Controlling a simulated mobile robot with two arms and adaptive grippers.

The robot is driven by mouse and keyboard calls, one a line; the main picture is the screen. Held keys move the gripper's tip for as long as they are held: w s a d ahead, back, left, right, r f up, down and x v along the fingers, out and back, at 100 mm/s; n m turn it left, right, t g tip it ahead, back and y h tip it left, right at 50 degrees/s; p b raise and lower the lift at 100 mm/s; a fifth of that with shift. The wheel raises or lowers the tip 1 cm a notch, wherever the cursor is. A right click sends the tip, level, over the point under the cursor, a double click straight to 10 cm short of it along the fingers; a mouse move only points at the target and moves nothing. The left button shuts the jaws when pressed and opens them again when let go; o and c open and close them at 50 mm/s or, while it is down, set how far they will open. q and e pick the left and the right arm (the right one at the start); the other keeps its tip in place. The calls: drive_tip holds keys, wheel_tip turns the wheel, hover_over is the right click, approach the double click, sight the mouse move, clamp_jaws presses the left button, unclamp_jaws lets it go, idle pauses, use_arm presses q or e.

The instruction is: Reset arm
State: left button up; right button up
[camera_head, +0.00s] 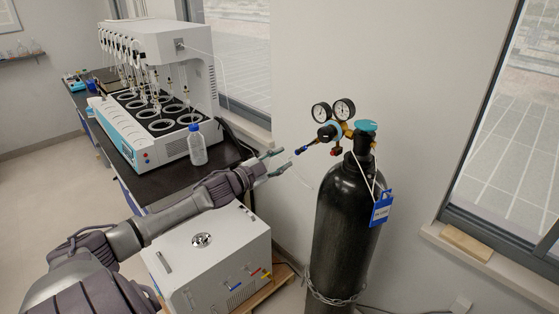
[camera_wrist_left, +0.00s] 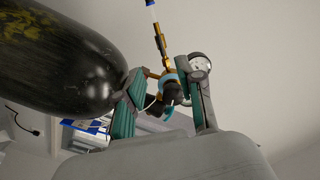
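My left arm reaches in from the lower left of the head view. Its gripper (camera_head: 276,163) is open and empty, with its fingers spread just left of the gas cylinder's regulator (camera_head: 333,132). In the left wrist view the two fingers of the gripper (camera_wrist_left: 165,108) stand apart. The regulator (camera_wrist_left: 172,88) shows beyond and between them, and I see no contact with it. The black gas cylinder (camera_head: 345,225) stands upright; it fills the upper left of the wrist view (camera_wrist_left: 60,65). My right gripper is not in view.
A white multi-distiller (camera_head: 165,50) and a blue-capped bottle (camera_head: 197,147) stand on the dark bench (camera_head: 160,184). A white box unit (camera_head: 205,245) sits below my arm. A blue tag (camera_head: 381,208) hangs on the cylinder, and a chain (camera_head: 335,299) circles its lower part. Windows flank the wall.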

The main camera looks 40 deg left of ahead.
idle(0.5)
